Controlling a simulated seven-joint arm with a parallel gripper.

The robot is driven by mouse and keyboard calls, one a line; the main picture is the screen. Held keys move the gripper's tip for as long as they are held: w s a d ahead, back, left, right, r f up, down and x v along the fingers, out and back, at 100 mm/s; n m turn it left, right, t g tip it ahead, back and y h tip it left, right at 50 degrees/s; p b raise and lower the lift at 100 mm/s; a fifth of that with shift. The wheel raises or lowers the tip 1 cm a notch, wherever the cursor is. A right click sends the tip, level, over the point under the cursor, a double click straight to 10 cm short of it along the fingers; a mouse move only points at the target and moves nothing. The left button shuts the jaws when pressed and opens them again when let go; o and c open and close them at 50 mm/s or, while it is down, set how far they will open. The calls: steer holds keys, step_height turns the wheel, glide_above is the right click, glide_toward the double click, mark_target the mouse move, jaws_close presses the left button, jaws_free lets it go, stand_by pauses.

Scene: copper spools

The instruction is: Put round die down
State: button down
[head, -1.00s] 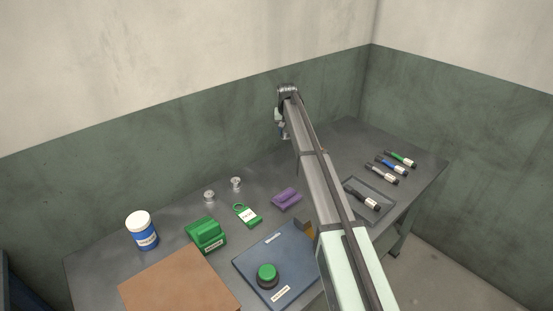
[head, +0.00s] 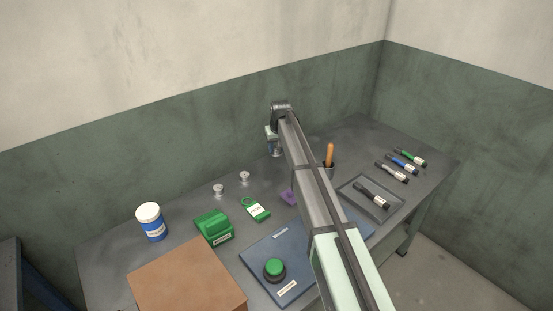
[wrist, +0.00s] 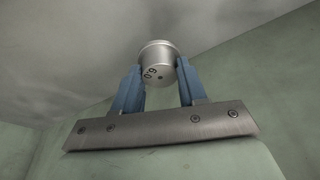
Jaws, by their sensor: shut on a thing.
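The round die (wrist: 158,64) is a short silver metal cylinder with dark digits and a small dark hole on its side. My gripper (wrist: 160,82) has blue fingers, shut on the die from both sides in the wrist view. In the head view my gripper (head: 273,143) hangs at the end of my arm, above the rear of the grey table (head: 180,195). The die is too small there to make out clearly. I cannot tell its height above the table.
Two small silver spools (head: 218,190) stand left of my gripper, near a green tag (head: 256,209), a green block (head: 214,227) and a white-lidded jar (head: 151,222). My arm partly covers a purple item (head: 288,198). An orange handle (head: 329,154) stands upright to the right.

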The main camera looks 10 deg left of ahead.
mark_target(277, 154)
steer(key=shift+f, duration=2.8)
steer(key=shift+f, duration=0.1)
steer(key=c, duration=0.6)
jaws_free()
steer(key=v, duration=1.2)
steer(key=shift+w, duration=0.1)
